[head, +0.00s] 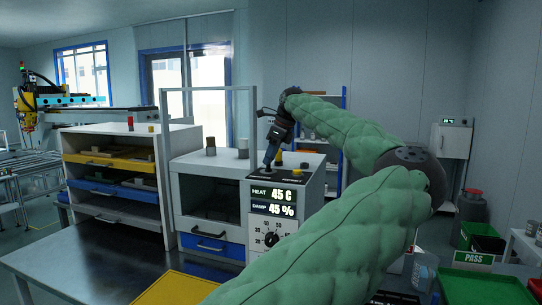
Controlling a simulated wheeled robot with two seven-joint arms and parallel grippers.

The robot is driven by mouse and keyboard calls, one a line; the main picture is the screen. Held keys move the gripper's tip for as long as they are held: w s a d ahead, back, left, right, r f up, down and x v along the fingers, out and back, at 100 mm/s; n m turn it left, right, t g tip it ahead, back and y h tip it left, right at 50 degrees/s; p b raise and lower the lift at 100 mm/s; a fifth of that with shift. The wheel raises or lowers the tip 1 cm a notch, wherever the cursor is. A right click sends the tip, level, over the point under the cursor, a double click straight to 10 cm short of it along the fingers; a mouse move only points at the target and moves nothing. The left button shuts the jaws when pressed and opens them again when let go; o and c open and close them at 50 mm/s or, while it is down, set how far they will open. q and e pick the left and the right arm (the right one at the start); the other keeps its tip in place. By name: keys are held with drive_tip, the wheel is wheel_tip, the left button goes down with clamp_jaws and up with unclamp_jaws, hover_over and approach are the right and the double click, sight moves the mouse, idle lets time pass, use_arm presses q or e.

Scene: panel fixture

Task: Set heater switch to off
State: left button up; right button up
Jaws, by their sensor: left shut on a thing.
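The white control box (310,205) stands on the bench with a display reading HEAT 45 C and DAMP 45 %. A dial with a number scale (271,239) is on its front below the display. My left gripper (270,163) points down at the box's top left, shut on a small switch there that its fingers mostly hide. I take this to be the heater switch; its label and setting are too small to read. My right gripper is not in view.
A cabinet with yellow and blue drawers (110,175) stands at left. An open-fronted chamber (208,200) with a blue drawer adjoins the control box. A yellow tray (172,290) lies in front. A green tray (485,288) is at lower right. My green arm covers much of the right.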

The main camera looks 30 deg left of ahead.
use_arm(q)
drive_tip(key=o, duration=1)
drive_tip(key=shift+d, duration=0.1)
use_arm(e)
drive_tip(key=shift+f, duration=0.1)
use_arm(q)
drive_tip(key=shift+b+v, duration=0.9)
drive_tip(key=shift+v, duration=3)
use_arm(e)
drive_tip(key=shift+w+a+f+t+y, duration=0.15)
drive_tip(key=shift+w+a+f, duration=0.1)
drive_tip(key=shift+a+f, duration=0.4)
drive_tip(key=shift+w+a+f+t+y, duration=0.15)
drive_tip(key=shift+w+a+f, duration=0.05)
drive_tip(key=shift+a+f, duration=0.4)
